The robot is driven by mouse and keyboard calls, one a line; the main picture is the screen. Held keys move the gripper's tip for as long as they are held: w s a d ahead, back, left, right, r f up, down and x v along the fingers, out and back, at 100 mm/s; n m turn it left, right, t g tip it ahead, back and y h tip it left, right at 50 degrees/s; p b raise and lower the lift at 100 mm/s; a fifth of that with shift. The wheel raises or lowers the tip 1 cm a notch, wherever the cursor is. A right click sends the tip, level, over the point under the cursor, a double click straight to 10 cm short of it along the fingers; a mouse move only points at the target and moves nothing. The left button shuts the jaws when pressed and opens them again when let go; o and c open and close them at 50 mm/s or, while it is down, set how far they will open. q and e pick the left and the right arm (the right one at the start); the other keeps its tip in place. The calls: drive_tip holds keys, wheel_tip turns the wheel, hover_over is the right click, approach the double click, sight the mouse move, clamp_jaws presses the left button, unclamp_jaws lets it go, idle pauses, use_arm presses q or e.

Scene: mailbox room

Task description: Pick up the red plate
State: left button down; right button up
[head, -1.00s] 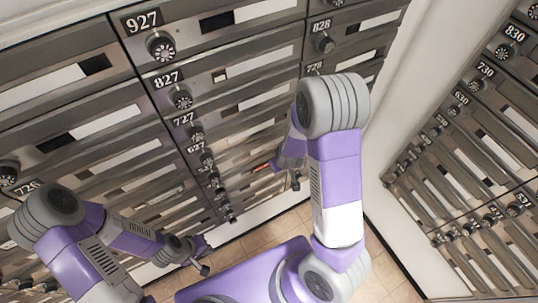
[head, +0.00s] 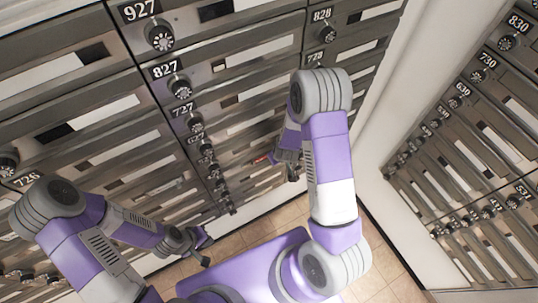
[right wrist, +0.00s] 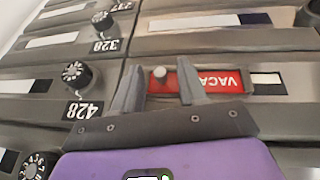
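The red plate (right wrist: 215,80) shows in the right wrist view, with white letters that read upside down as part of "VACANT". It lies flat in the slot of a grey mailbox door, with a small round pale knob (right wrist: 160,74) at its left end. My right gripper (right wrist: 161,65) is open, its fingers on either side of the knob; the right finger covers part of the plate. I cannot tell whether the fingers touch it. In the head view the plate is a small red patch (head: 262,158) beside my right gripper (head: 287,162). My left gripper (head: 208,251) is open and empty, low over the floor.
Rows of grey mailboxes with dials and number labels fill the wall ahead (head: 225,90). Another mailbox wall (head: 470,150) stands at the right, past a white corner wall (head: 390,120). Tiled floor (head: 255,225) shows below. A dial (right wrist: 75,72) is left of my right gripper.

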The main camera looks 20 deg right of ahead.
clamp_jaws()
drive_tip(key=shift+r, duration=0.1)
